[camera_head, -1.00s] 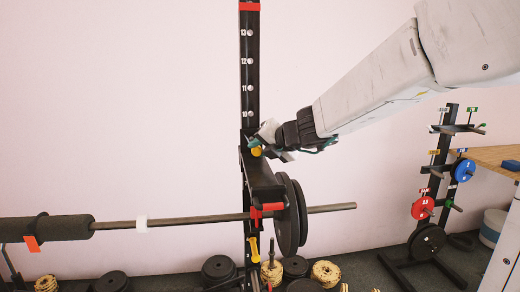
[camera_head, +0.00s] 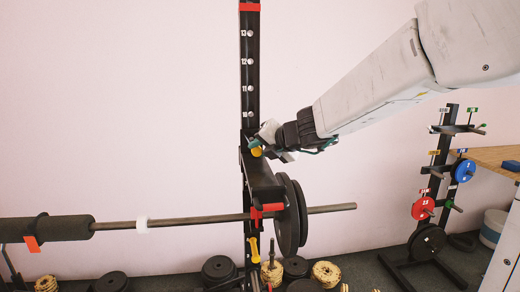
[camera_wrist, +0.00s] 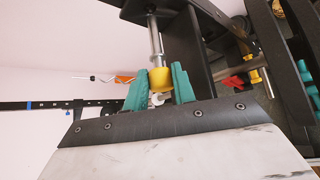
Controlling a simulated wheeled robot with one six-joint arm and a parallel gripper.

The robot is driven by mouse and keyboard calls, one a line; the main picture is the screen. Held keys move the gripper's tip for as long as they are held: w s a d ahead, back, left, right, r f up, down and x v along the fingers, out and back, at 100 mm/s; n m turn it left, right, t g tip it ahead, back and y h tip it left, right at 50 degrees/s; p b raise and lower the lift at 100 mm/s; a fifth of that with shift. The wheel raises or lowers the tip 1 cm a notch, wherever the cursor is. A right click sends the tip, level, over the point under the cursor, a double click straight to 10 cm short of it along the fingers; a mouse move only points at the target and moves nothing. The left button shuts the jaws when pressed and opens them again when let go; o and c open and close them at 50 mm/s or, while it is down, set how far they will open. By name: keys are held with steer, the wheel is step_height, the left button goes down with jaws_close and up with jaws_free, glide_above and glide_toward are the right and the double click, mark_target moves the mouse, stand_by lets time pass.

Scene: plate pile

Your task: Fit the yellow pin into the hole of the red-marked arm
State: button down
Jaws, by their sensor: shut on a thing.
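The yellow pin has a yellow knob (camera_wrist: 160,82) and a metal shaft (camera_wrist: 154,42). My gripper (camera_wrist: 159,92) is shut on the knob, one teal finger on each side. In the head view the yellow knob (camera_head: 256,152) shows at my gripper (camera_head: 264,143), against the black upright. The black arm with the red marks (camera_head: 262,178) projects from the upright just below my gripper. In the wrist view the shaft points away from me to a black part at the top edge. I cannot tell whether its tip is in the hole.
A barbell (camera_head: 190,219) with black plates (camera_head: 289,215) lies across the arm, just below my gripper. The numbered upright (camera_head: 250,75) rises behind. A second yellow handle (camera_head: 254,247) hangs lower. Several plates lie on the floor. A plate rack (camera_head: 440,190) and table stand right.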

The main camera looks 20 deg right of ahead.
steer(key=shift+w+d, duration=0.25)
steer(key=shift+w, duration=1)
steer(key=shift+w+d, duration=0.25)
steer(key=shift+w, duration=1)
steer(key=shift+w+d, duration=0.25)
steer(key=shift+w, duration=1)
steer(key=c, duration=1.1)
jaws_free()
steer(key=v, duration=0.7)
steer(key=shift+s+d+r, duration=0.1)
steer(key=shift+s+r, duration=0.1)
steer(key=shift+s, duration=0.15)
